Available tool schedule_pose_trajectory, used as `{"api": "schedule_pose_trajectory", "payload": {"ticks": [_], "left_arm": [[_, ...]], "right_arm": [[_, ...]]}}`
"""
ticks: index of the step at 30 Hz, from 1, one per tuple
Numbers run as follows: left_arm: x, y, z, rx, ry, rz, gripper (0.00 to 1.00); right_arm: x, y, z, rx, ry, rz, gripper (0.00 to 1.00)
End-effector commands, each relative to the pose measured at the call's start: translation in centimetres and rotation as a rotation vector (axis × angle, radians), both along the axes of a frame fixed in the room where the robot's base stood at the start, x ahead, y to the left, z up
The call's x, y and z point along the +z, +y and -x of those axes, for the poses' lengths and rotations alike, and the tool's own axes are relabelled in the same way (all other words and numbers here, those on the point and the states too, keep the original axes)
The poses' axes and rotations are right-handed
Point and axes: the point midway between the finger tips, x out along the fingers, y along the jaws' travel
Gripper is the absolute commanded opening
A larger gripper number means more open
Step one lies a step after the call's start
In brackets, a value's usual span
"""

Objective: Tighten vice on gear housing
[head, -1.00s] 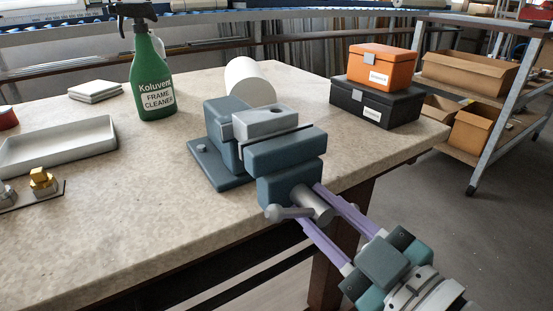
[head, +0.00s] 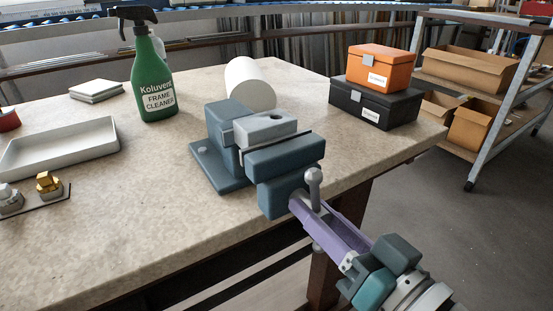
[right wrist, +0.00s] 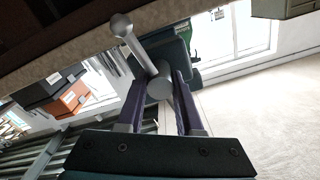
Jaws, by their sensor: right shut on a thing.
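The blue-grey vice (head: 285,158) sits at the table's front right edge. A light grey block with a round hole, apparently the gear housing (head: 262,128), sits between its jaws. The vice's grey handle bar (head: 313,184) stands near upright in the head view; it also shows in the right wrist view (right wrist: 134,48). My right gripper (head: 308,208) has its purple fingers on either side of the screw end (right wrist: 160,87), shut on the vice handle at its hub. The fingers partly hide the bar's lower half. My left gripper is not in view.
A green spray bottle (head: 152,88) and a white cylinder (head: 249,84) stand behind the vice. Orange (head: 381,68) and black (head: 373,101) boxes are stacked at the right. A pale tray (head: 62,151) lies at the left.

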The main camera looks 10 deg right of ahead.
Motion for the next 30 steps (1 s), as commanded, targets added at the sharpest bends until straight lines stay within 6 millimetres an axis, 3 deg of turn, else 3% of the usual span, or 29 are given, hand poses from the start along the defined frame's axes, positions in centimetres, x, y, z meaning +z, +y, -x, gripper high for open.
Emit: {"api": "schedule_pose_trajectory", "payload": {"ticks": [15, 30], "left_arm": [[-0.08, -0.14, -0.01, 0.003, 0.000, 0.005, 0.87], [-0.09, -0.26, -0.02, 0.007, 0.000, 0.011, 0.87]], "right_arm": [[0.15, -0.07, -0.04, 0.001, 0.111, -0.327, 0.00], [0.24, -0.06, -0.05, 0.002, 0.131, -0.391, 0.00]]}}
